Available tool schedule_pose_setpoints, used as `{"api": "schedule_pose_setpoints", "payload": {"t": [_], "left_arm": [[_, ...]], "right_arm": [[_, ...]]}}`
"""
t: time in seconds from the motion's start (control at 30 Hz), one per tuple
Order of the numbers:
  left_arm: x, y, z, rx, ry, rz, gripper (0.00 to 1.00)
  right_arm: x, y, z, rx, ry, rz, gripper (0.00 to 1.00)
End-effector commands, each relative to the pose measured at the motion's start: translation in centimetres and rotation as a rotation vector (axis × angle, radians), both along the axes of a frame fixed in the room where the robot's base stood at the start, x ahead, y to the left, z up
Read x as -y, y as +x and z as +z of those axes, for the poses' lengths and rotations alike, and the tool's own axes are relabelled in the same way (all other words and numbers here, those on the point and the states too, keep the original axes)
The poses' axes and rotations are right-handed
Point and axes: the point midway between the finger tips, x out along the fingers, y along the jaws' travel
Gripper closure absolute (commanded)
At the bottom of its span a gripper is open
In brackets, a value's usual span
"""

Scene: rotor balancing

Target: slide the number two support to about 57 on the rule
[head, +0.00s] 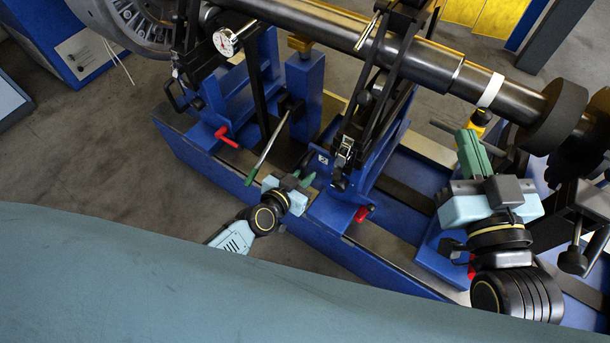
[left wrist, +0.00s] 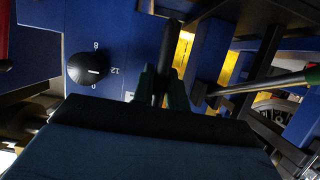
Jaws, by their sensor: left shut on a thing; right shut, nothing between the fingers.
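A blue support (head: 352,188) with a black upper frame and a red knob (head: 362,214) stands on the blue bed under the steel shaft. A small mark on it is too small to read, so I cannot confirm it is number two. My left gripper (head: 304,180) is at its left side, above the bed's front edge. In the left wrist view my left gripper (left wrist: 159,88) is shut on a dark upright bar (left wrist: 165,55); which part this belongs to is unclear. My right gripper (head: 471,146) is shut and empty below the shaft's right end. No rule figures are legible.
Another blue support with a red handle (head: 226,137) stands to the left. A green-gripped lever (head: 266,153) slants close to my left gripper. The shaft (head: 420,62) crosses above. A black dial knob (left wrist: 87,68) shows in the left wrist view. Open floor (head: 95,165) lies left.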

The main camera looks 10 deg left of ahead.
Motion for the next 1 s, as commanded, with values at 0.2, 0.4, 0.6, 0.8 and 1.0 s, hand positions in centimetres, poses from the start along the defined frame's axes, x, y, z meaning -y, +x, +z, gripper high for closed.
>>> {"api": "schedule_pose_setpoints", "payload": {"t": [0.2,0.4,0.6,0.8,1.0], "left_arm": [[-1.3,0.4,0.0,0.007,0.01,0.016,1.0],[-1.5,0.5,0.0,0.007,0.01,0.016,1.0],[-1.8,0.6,0.0,0.008,0.01,0.016,1.0],[-2.0,0.7,0.0,0.008,0.009,0.016,1.0],[-2.3,0.8,0.0,0.007,0.01,0.016,1.0]], "right_arm": [[0.0,0.0,-0.1,0.0,0.0,0.0,1.0],[0.0,0.0,-0.2,0.0,0.0,0.0,1.0],[0.0,0.0,-0.2,0.0,0.0,0.0,1.0],[0.0,0.0,-0.3,0.0,0.0,0.0,1.0],[0.0,0.0,-0.3,0.0,0.0,0.0,1.0]]}}
